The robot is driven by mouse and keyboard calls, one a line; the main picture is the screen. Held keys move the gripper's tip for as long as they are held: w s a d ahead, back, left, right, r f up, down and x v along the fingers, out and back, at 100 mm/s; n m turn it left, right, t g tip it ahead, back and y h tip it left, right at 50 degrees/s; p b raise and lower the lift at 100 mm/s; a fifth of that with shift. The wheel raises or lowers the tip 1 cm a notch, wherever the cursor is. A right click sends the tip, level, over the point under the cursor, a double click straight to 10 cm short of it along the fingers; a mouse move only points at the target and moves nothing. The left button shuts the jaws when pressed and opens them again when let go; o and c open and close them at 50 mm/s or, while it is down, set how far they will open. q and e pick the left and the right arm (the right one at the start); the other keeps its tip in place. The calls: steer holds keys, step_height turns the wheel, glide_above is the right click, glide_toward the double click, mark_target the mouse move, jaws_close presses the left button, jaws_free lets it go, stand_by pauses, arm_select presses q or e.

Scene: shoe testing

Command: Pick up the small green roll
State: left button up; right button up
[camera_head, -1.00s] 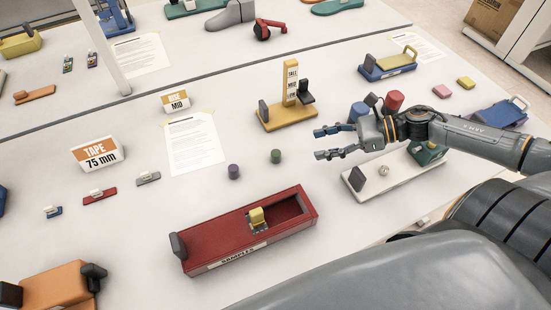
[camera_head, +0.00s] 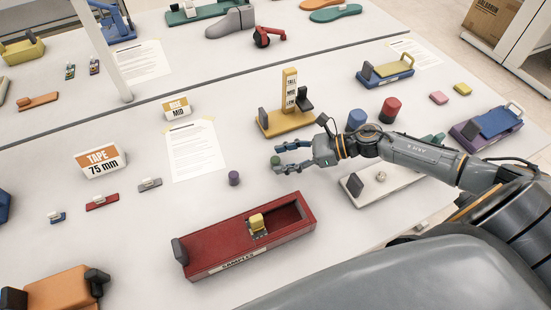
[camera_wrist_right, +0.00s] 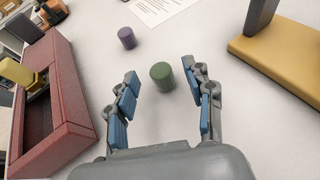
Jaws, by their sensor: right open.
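The small green roll (camera_head: 276,161) stands upright on the white table, just off the fingertips of my right gripper (camera_head: 279,157) in the head view. In the right wrist view the green roll (camera_wrist_right: 162,76) lies between the tips of the open blue-padded fingers (camera_wrist_right: 160,78), with a gap on both sides. Nothing is held. My left gripper does not show.
A small purple roll (camera_head: 234,178) stands left of the green one. A red samples box (camera_head: 200,266) lies in front, and a yellow stand (camera_head: 270,122) is behind. A white device (camera_head: 385,187) lies under my right forearm. A paper sheet (camera_head: 195,150) lies behind the rolls.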

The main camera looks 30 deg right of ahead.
steer(key=shift+p+x, duration=0.3)
steer(key=shift+x, duration=0.85)
steer(key=shift+w+a+f, duration=0.1)
steer(key=shift+a, duration=0.05)
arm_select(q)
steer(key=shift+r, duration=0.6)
arm_select(e)
steer(key=c, duration=1)
steer(key=shift+o, duration=0.2)
